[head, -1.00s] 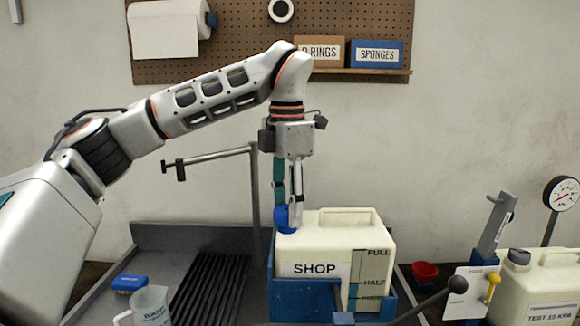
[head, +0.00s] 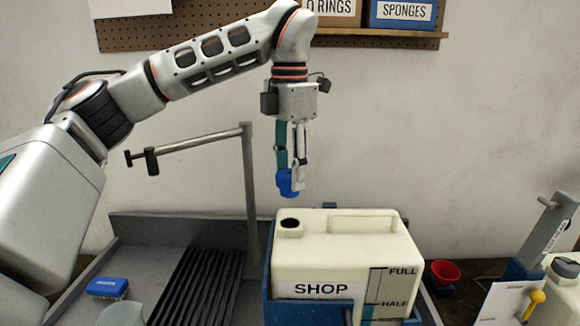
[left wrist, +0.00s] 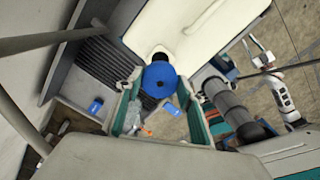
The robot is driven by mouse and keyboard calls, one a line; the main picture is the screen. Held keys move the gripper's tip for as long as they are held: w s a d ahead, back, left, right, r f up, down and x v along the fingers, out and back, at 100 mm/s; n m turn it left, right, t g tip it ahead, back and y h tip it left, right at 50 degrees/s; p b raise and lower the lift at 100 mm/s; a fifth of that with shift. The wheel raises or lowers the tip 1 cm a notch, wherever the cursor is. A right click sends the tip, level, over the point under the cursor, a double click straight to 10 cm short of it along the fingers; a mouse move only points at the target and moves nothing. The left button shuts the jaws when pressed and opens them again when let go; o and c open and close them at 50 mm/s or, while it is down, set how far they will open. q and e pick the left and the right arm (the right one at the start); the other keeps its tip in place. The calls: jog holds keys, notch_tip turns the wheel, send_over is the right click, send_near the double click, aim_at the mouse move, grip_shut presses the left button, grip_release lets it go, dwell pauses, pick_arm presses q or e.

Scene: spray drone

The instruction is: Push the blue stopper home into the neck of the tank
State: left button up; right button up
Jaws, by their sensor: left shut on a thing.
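The cream tank (head: 345,250), labelled SHOP, stands upright in a blue cradle (head: 312,312). Its neck (head: 290,223) is open, with a dark hole, at the top left of the tank. My left gripper (head: 290,180) points down above the neck, shut on the blue stopper (head: 287,183). The stopper hangs clear of the neck, with a visible gap below it. In the left wrist view the stopper (left wrist: 160,79) shows as a blue disc, with the dark neck hole (left wrist: 160,54) just above it in the picture. A small white arm at that view's right edge may be my right one; its jaws are unclear.
A grey post with a horizontal bar (head: 248,190) stands behind and left of the tank. A blue brush (head: 107,287) and a ribbed black rack (head: 205,285) lie left. A red funnel (head: 444,272) and a lever stand (head: 542,237) are right.

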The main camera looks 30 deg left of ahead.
aim_at(290, 195)
jog(key=shift+s+f, duration=0.1)
jog(key=shift+s, duration=0.05)
